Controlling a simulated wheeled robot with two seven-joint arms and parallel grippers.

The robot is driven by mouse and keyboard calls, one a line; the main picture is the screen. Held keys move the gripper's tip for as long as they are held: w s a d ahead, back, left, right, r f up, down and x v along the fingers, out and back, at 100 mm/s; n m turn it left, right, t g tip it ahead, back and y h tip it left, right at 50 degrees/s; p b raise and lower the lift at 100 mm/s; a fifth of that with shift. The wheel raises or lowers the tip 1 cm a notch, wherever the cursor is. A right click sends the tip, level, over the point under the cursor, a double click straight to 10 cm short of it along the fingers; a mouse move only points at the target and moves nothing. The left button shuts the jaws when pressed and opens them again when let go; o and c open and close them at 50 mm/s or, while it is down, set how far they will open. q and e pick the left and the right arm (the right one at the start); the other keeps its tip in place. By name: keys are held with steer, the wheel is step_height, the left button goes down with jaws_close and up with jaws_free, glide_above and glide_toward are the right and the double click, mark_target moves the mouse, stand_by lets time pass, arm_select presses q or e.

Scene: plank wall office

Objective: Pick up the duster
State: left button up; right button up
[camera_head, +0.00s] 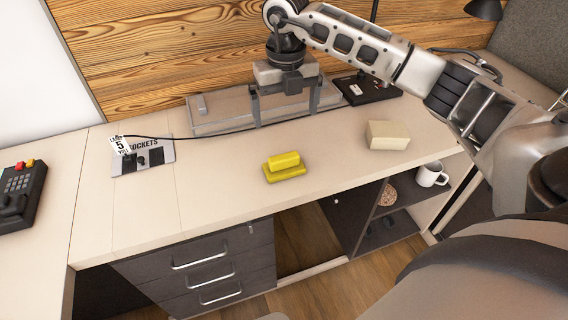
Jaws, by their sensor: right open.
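A yellow duster (285,168), a flat base with a block-shaped grip on top, lies on the beige desk (220,190) near its front edge. My right gripper (286,108) comes in from the upper right and hangs over the back of the desk, behind the duster. Its two fingers are wide apart and point down, with nothing seen between them but the grey case behind. The gripper is apart from the duster. My left gripper is not in view.
A long grey case (215,117) lies at the back by the plank wall. A cream block (387,135) is right of the duster. A socket panel (143,157) with a cable is at left, a keypad device (20,192) farther left. A mug (431,174) stands on a shelf below.

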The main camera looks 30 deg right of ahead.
mark_target(284, 156)
steer(key=f, duration=0.5)
steer(key=f+p, duration=0.1)
steer(key=f, duration=0.9)
steer(key=shift+a+f, duration=0.1)
steer(key=shift+a, duration=0.15)
steer(key=c, duration=0.7)
